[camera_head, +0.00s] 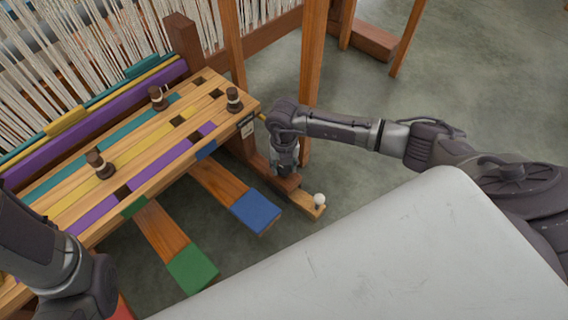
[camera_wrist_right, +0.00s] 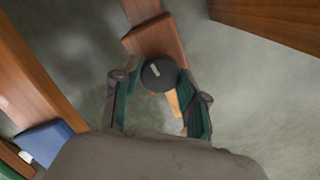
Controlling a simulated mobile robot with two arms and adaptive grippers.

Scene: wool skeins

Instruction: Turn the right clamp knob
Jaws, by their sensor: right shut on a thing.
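The right clamp knob (camera_wrist_right: 159,75) is a dark round knob with a pale mark on its face, seen in the right wrist view. It sits between the fingers of my right gripper (camera_wrist_right: 160,100), which is shut on it. In the head view my right gripper (camera_head: 286,162) points down beside the loom's right end, over a wooden beam. The knob is hidden there behind the gripper. My left arm shows at the lower left of the head view, but its fingers do not show.
The loom's slatted top (camera_head: 140,135) carries several dark spools with pale bands. A blue-ended pedal (camera_head: 256,211) and a green-ended pedal (camera_head: 192,268) stick out in front. A white ball (camera_head: 319,200) tops a wooden bar's end. Wooden posts stand behind; grey floor is clear at right.

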